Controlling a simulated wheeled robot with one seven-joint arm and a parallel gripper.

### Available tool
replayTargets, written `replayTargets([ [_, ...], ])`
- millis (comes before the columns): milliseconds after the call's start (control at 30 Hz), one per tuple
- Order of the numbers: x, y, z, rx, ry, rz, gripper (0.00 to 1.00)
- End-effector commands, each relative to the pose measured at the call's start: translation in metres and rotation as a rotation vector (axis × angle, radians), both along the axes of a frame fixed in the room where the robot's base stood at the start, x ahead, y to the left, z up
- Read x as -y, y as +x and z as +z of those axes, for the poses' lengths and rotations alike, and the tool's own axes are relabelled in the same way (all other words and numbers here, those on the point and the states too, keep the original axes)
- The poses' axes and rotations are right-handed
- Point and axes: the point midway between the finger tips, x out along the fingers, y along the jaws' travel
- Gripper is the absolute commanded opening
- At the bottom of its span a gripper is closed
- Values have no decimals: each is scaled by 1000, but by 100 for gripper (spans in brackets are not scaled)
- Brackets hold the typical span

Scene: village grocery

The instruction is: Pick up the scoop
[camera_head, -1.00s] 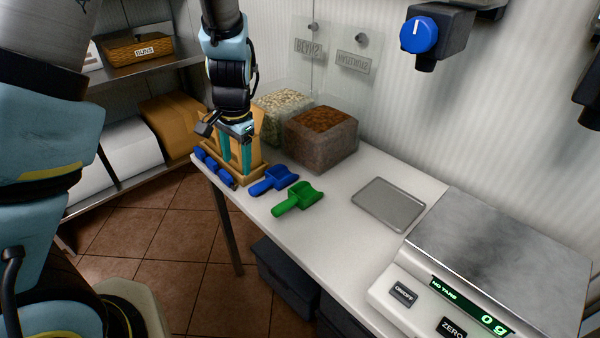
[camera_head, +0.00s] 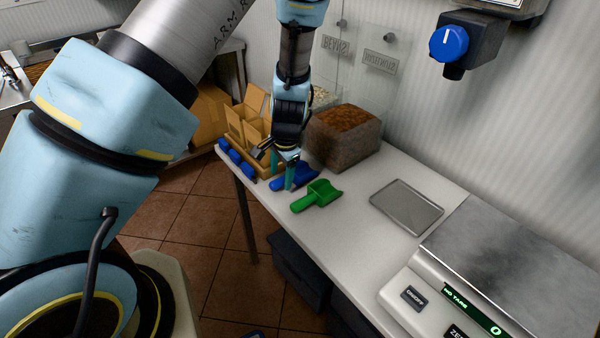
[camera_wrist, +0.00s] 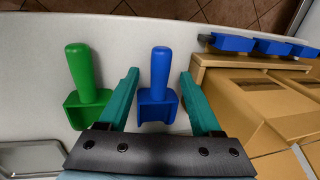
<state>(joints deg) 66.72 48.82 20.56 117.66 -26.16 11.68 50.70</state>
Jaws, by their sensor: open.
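A blue scoop (camera_wrist: 158,88) lies on the white table, its handle pointing toward the front edge; in the head view the blue scoop (camera_head: 302,177) is partly hidden by my gripper. A green scoop (camera_head: 318,195) lies beside it; the wrist view shows the green scoop (camera_wrist: 86,92) just left of my left finger. My gripper (camera_head: 283,174) is over the blue scoop. In the wrist view my gripper (camera_wrist: 160,90) is open, with one teal finger on each side of the blue scoop and nothing held.
A wooden holder (camera_head: 258,150) with box compartments stands left of the scoops, with small blue items (camera_head: 236,160) along its front. A bin of brown contents (camera_head: 344,137) stands behind. A metal tray (camera_head: 407,205) and a scale (camera_head: 490,260) are to the right.

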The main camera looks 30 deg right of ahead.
Motion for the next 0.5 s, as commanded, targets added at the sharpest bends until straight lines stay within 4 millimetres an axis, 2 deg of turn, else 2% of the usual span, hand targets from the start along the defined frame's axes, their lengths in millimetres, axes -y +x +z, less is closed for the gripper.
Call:
replayTargets([
  [200, -1, 4, -20, -2, 1, 0, 66],
  [433, -1, 4, -22, -1, -1, 1, 66],
  [500, -1, 4, -22, -1, -1, 1, 60],
])
